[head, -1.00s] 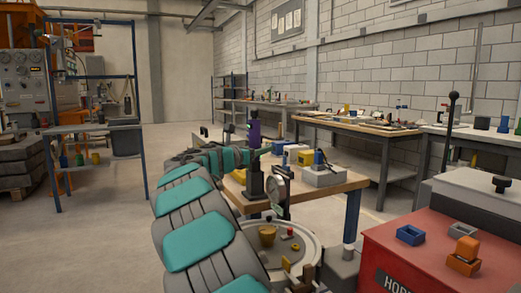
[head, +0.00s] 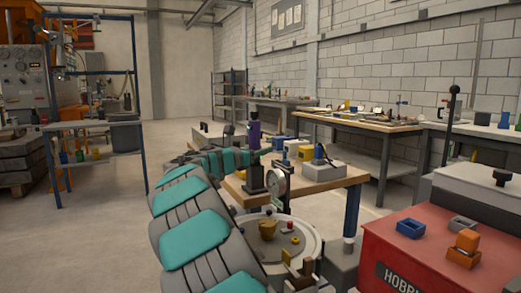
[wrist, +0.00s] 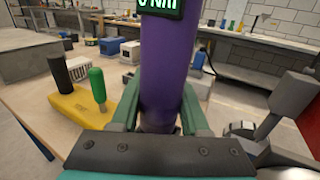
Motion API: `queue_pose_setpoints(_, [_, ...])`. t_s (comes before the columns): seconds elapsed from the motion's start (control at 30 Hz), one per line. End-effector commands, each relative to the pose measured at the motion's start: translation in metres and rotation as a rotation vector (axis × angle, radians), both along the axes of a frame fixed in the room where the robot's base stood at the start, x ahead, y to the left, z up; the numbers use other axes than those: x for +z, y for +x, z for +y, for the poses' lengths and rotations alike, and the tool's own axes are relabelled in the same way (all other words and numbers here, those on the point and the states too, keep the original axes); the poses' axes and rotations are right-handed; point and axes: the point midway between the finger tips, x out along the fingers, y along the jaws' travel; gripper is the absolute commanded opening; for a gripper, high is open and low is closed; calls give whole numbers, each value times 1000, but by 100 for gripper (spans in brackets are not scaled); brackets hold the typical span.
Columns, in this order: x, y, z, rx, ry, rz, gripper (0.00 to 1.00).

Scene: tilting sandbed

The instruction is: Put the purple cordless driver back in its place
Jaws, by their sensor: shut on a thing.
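The purple cordless driver (head: 254,134) stands upright above the near end of the wooden bench in the head view. In the wrist view the driver (wrist: 168,70) fills the middle as a purple column, with a lit green readout at the top edge. My gripper (wrist: 160,112) is shut on it, one green finger on each side. The driver's lower end is hidden behind my gripper. A black post on a dark base (head: 254,180) shows below my arm in the head view; I cannot tell whether it touches the driver.
In the wrist view a yellow block (wrist: 70,113) holding a black and a green handle stands close left of the driver. A red cabinet (head: 420,255) stands at the right.

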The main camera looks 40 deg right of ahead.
Motion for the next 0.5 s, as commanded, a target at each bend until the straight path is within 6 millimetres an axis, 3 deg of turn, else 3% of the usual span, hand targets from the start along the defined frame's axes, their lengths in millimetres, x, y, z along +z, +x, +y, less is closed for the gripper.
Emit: queue_pose_setpoints(0.5, [-10,0,0,-1,-1,0,0])
